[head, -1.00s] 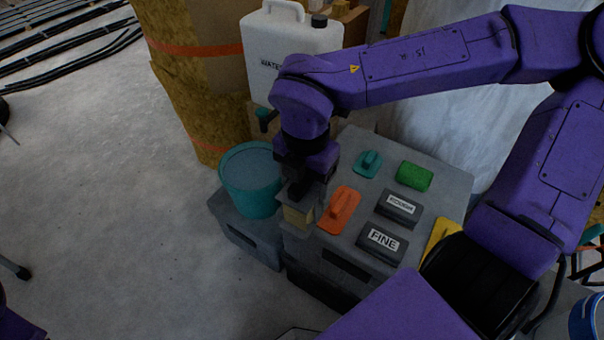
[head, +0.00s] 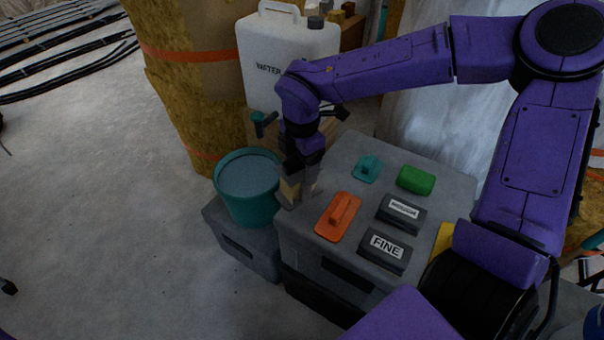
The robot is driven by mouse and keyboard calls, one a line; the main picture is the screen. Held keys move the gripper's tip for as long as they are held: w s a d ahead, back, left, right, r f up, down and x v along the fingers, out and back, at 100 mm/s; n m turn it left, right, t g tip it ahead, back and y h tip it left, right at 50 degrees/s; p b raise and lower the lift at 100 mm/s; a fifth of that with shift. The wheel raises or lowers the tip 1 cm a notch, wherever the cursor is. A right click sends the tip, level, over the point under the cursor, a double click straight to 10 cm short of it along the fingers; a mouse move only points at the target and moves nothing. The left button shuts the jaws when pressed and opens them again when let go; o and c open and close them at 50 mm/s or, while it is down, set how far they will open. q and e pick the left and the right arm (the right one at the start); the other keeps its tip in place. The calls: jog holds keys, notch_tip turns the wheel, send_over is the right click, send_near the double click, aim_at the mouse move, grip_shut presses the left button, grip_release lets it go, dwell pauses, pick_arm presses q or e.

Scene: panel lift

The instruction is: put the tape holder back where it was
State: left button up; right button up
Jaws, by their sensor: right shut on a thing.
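My right gripper (head: 302,184), at the end of the purple arm from the right, points down at the left edge of the grey box top, beside the teal bucket. No other tape holder can be made out. My left gripper is out of view.
The grey box (head: 347,263) carries an orange float (head: 338,216), a teal float (head: 367,169), a green block (head: 416,179) and dark blocks marked ROUGH (head: 401,213) and FINE (head: 383,252). The teal bucket (head: 248,197) stands left; a white water can (head: 283,60) stands behind.

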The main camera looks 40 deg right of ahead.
aim_at(301, 172)
jog(key=f, duration=0.4)
jog(key=shift+w+d+b, duration=0.15)
jog(key=shift+w+b, duration=0.15)
jog(key=shift+r, duration=0.1)
jog(key=shift+f, duration=0.2)
jog(key=o, duration=1.2)
jog(key=shift+r, duration=0.35)
jog(key=r, duration=0.4)
jog(key=r+p, duration=0.1)
jog(key=r, duration=0.3)
jog(key=r+p, duration=0.1)
jog(key=r, duration=0.2)
jog(key=shift+s+r, duration=0.25)
jog(key=shift+r, duration=0.15)
